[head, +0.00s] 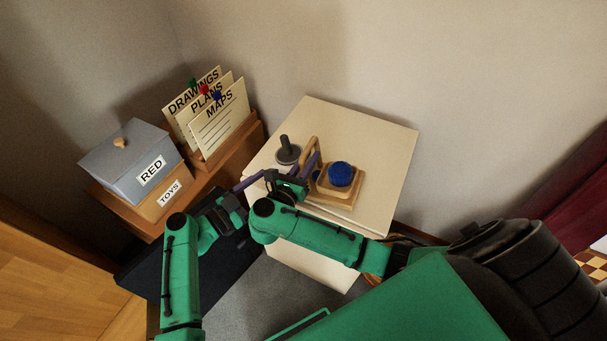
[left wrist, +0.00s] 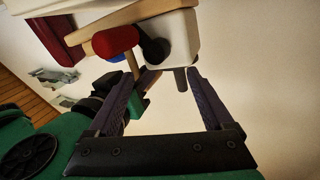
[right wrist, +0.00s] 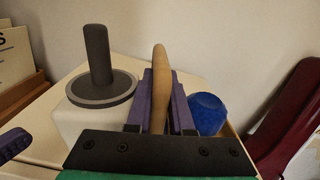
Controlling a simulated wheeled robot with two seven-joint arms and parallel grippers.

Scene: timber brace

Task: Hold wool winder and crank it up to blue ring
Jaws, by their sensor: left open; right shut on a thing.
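The wool winder has a wooden base (head: 342,198), an upright wooden handle (right wrist: 159,70), and a white housing (right wrist: 75,125) with a dark grey disc and peg (right wrist: 98,60). A round blue wool-like ball (head: 340,173) sits on the base. My right gripper (head: 308,168) is shut on the wooden handle. My left gripper (left wrist: 165,75) is open and empty, its fingertips short of the housing. In the left wrist view, a red knob (left wrist: 115,41) and black crank hub (left wrist: 153,50) are beside the housing. I cannot make out a separate blue ring.
The winder stands on a cream table (head: 385,140) with bare room behind and right. To the left, a grey-lidded box marked RED (head: 135,160) and a wooden file holder with cards (head: 225,140) stand on a brown surface. A wall is behind.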

